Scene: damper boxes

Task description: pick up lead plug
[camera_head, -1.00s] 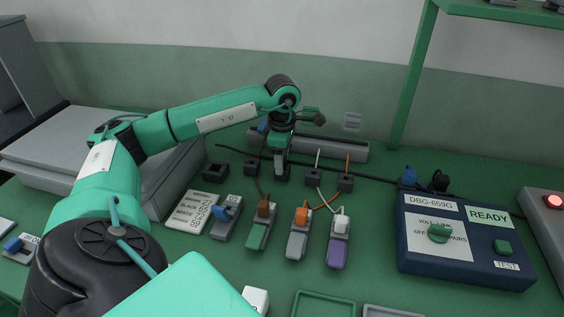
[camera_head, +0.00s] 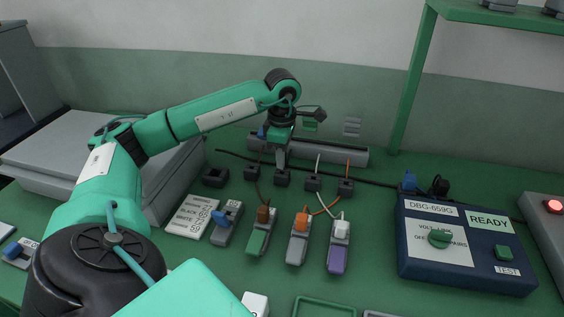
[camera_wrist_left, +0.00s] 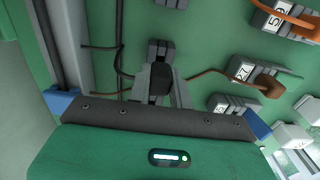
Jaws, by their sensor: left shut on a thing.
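A row of small black plug-like blocks lies at the back of the green bench. My left gripper (camera_head: 281,164) points straight down over the middle block (camera_head: 282,179). In the left wrist view its fingers are closed on a dark block (camera_wrist_left: 159,82). Whether the block is clear of the bench cannot be told. Other black blocks stand to the left (camera_head: 252,172) and to the right, one with a white lead (camera_head: 313,182) and one with an orange lead (camera_head: 346,187). My right gripper is not in view.
Grey, green and purple connectors (camera_head: 338,258) with coloured tops stand in front, some joined to leads. A blue test box (camera_head: 465,270) is at the right. A label card (camera_head: 192,216) lies at the left. A long grey rail (camera_head: 345,155) runs behind the blocks.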

